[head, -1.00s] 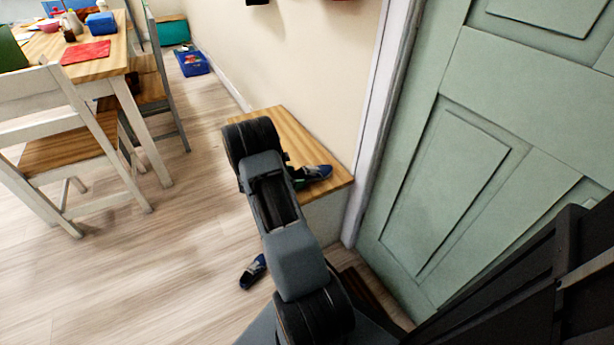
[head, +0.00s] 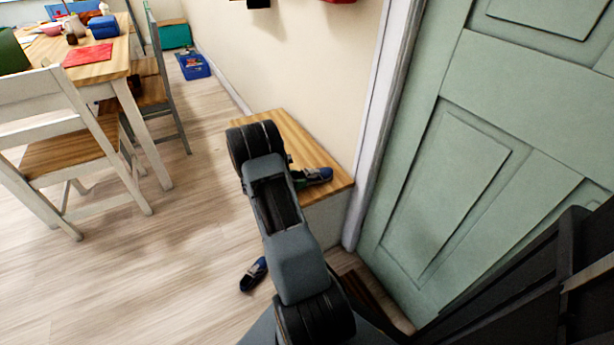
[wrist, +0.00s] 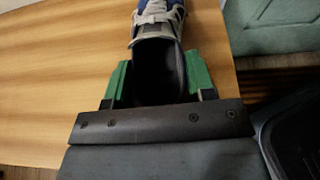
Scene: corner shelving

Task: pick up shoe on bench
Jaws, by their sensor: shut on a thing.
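A blue and grey shoe (head: 318,175) is at the bench (head: 279,126), near its right end in the head view. In the wrist view the shoe (wrist: 158,30) points away from me, its dark heel opening between the green fingers. My gripper (wrist: 157,82) is shut on the heel part of the shoe, one finger on each side. In the head view my arm hides most of the gripper. I cannot tell whether the sole touches the bench top.
Another blue shoe (head: 254,274) lies on the floor left of my arm. A green door (head: 480,150) and the wall stand close on the right. A table (head: 75,62) and chairs (head: 62,150) are at the left.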

